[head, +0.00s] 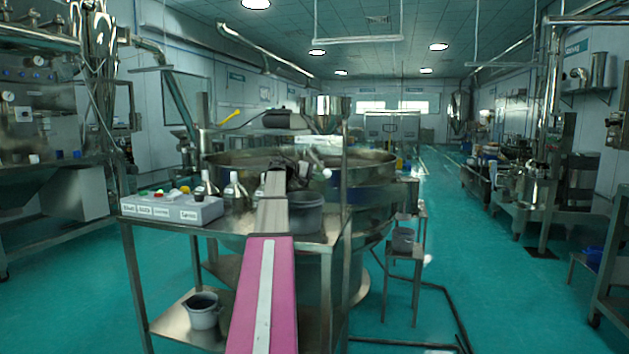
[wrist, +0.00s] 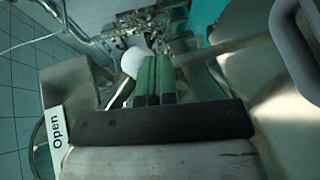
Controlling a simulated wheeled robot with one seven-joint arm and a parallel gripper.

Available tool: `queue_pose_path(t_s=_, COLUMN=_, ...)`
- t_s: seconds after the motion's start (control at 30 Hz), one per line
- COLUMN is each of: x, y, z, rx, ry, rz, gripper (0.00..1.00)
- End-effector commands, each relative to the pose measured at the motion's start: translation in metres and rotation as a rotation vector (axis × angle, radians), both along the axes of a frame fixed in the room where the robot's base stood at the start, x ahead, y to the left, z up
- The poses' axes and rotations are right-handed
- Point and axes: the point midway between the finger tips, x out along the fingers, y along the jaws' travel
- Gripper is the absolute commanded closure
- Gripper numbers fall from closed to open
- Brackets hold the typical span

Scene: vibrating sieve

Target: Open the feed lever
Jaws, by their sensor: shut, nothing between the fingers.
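A white-tipped handle, which looks like the same lever, shows beyond my arm's end in the head view (head: 327,173). My gripper (wrist: 156,66) is shut and empty, its green fingers together just right of the knob. I cannot tell whether they touch it. An "Open" label (wrist: 57,140) stands at the left of the wrist view. In the head view my arm hides most of the gripper.
The large round sieve (head: 370,160) stands behind a steel table (head: 300,238). A control box with buttons (head: 172,208), several flasks and a grey pot (head: 300,213) are on the table. A small stand (head: 405,248) is at right. The aisle further right is clear.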

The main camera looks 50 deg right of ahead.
Motion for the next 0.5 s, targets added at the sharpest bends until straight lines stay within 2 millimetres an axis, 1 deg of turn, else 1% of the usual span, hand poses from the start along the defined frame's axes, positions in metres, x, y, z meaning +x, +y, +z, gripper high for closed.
queue_pose_path(t_s=0.2, x=-0.0063, y=-0.0033, z=0.0036, rx=0.0, ry=0.0, rz=0.0, gripper=1.0)
queue_pose_path(t_s=0.5, x=-0.008, y=-0.0041, z=0.0049, rx=0.0, ry=0.0, rz=0.0, gripper=1.0)
